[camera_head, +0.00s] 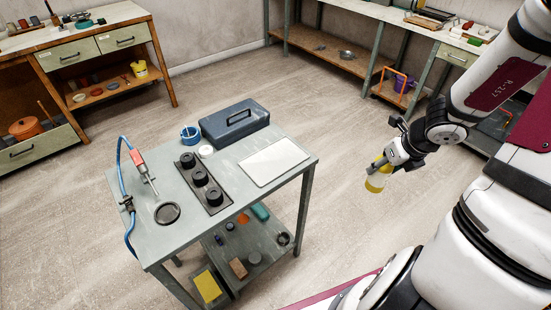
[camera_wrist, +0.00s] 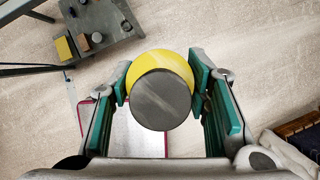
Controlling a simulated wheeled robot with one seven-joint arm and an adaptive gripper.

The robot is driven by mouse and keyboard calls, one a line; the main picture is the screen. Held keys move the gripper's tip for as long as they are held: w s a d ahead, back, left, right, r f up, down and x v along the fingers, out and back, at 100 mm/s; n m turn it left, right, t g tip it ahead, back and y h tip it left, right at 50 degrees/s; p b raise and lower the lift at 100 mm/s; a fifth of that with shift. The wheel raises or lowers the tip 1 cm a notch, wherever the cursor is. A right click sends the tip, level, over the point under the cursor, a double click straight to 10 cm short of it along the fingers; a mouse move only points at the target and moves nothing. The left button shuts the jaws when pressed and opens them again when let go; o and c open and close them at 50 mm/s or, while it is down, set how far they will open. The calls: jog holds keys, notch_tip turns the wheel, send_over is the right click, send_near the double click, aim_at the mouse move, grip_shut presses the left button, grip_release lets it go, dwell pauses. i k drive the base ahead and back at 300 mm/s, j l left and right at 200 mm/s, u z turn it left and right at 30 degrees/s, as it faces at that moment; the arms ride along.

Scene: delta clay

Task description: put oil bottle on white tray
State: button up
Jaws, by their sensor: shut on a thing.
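The oil bottle (camera_head: 376,183) has a yellow body with a paler lower part in the head view. My gripper (camera_head: 387,163) is shut on it and holds it in the air, right of the work table and apart from it. In the wrist view the bottle (camera_wrist: 146,66) appears end-on, a yellow disc with a dark grey round end, between the green pads of my gripper (camera_wrist: 161,92). The white tray (camera_head: 273,161) lies flat and empty on the right part of the grey table top.
The grey table (camera_head: 232,198) also bears a dark blue toolbox (camera_head: 234,122) behind the tray, a black rack with round pieces (camera_head: 200,180), a blue tape roll (camera_head: 190,134) and a red tool on a stand (camera_head: 139,160). The floor between table and gripper is clear.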

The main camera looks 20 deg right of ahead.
aim_at(286, 153)
jog(key=i+j, duration=0.1)
jog(key=j, duration=0.25)
jog(key=i+j, duration=0.1)
jog(key=j, duration=0.25)
jog(key=i+j, duration=0.1)
jog(key=j, duration=0.2)
jog(key=i+j, duration=0.1)
jog(key=j, duration=0.25)
